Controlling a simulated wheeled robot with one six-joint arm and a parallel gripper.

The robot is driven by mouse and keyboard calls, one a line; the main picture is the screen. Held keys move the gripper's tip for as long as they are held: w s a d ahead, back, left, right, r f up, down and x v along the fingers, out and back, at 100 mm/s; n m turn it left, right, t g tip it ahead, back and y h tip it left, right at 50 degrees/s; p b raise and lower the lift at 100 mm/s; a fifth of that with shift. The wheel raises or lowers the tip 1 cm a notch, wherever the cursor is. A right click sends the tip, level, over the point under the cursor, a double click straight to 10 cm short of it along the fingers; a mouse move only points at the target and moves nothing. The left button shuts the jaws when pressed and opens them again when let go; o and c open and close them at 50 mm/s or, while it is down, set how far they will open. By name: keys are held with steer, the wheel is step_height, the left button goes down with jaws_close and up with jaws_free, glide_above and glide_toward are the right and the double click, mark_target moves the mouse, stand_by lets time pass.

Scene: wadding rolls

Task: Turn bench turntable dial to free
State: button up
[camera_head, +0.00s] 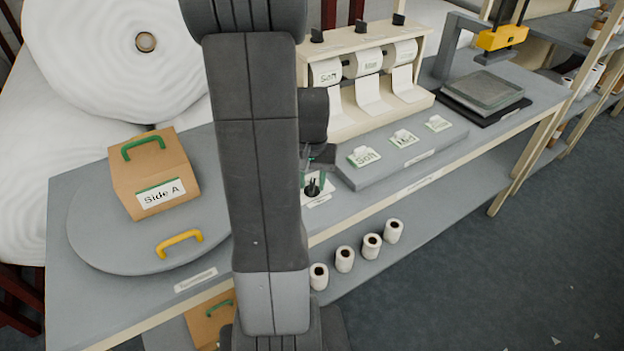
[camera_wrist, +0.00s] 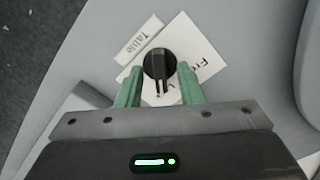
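The black turntable dial (camera_wrist: 157,64) sits on a white card (camera_wrist: 205,57) with partly hidden lettering starting "Fr", beside a small "Table" label (camera_wrist: 139,37). Its raised grip runs roughly up and down in the wrist view. My gripper (camera_wrist: 159,70) has green fingers, one on each side of the dial, with a small gap showing; it looks open and not closed on the knob. In the head view the dial (camera_head: 312,187) stands at the bench's front edge, just below my gripper (camera_head: 318,165), partly hidden by my arm. The round grey turntable (camera_head: 105,250) lies to the left.
A "Side A" box (camera_head: 150,175) with a green handle and a yellow handle (camera_head: 179,240) are on the turntable. A grey tray (camera_head: 400,150) with labelled pieces lies right of the dial. Several white rolls (camera_head: 344,259) stand on the lower shelf. A roll dispenser (camera_head: 365,75) stands behind.

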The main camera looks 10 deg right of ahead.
jaws_close()
steer(key=shift+n, duration=0.4)
steer(key=n, duration=0.3)
steer(key=shift+n, duration=0.3)
steer(key=n, duration=0.3)
steer(key=shift+n, duration=0.3)
steer(key=n, duration=0.4)
steer(key=shift+n, duration=1.9)
